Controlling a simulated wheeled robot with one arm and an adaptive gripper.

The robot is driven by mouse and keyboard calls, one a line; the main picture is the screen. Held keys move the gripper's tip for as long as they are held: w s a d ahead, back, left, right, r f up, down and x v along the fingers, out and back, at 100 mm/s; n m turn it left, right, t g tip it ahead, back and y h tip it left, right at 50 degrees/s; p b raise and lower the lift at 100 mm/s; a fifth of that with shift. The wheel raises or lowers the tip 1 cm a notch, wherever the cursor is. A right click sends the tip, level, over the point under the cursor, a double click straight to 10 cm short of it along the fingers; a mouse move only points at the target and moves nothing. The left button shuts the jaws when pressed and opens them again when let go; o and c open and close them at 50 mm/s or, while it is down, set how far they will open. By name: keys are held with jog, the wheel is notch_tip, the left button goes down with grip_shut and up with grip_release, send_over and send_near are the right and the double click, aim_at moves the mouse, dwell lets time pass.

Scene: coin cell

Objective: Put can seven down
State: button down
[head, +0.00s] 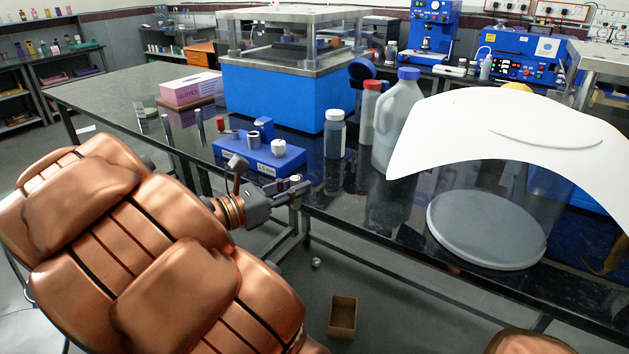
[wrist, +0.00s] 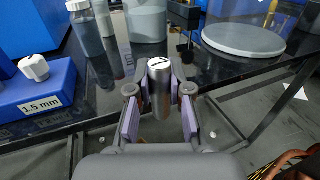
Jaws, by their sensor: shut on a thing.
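Can seven (wrist: 159,92), a small silver cylinder with a dark "7" on its top, is upright between my gripper's two fingers in the wrist view. My gripper (wrist: 160,112) is shut on it. In the head view my gripper (head: 288,188) is at the front edge of the black table (head: 335,204), and the can shows only as a small light spot (head: 295,179) at the fingertips. The can's lower part is partly hidden by the fingers. I cannot tell how far it is from the table top.
A blue block (head: 258,157) marked 1.5 mm stands left of my gripper. Bottles (head: 335,138), a large jug (head: 397,120) and a round grey plate (head: 487,229) stand on the table behind and to the right. An open box (head: 342,317) lies on the floor.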

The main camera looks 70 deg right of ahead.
jog(key=s+r+m+g+y, duration=0.1)
jog(key=s+m+g, duration=0.1)
jog(key=s, duration=0.5)
jog(key=shift+y, duration=0.3)
jog(key=w+d+p, duration=0.2)
jog(key=d+p, duration=0.1)
jog(key=d, duration=0.1)
jog(key=w+d+f+p, duration=0.1)
jog(key=w+d+p, duration=0.2)
jog(key=d, duration=0.2)
jog(key=w+d+p, duration=0.3)
jog(key=d, duration=0.1)
jog(key=shift+d+f, duration=0.15)
jog(key=shift+d, duration=0.25)
jog(key=shift+a+f+p, duration=0.1)
jog(key=shift+f+p, duration=0.25)
jog(key=shift+f, duration=1.4)
jog(key=shift+f, duration=0.2)
jog(key=c, duration=1.1)
grip_release()
jog(key=shift+r, duration=0.1)
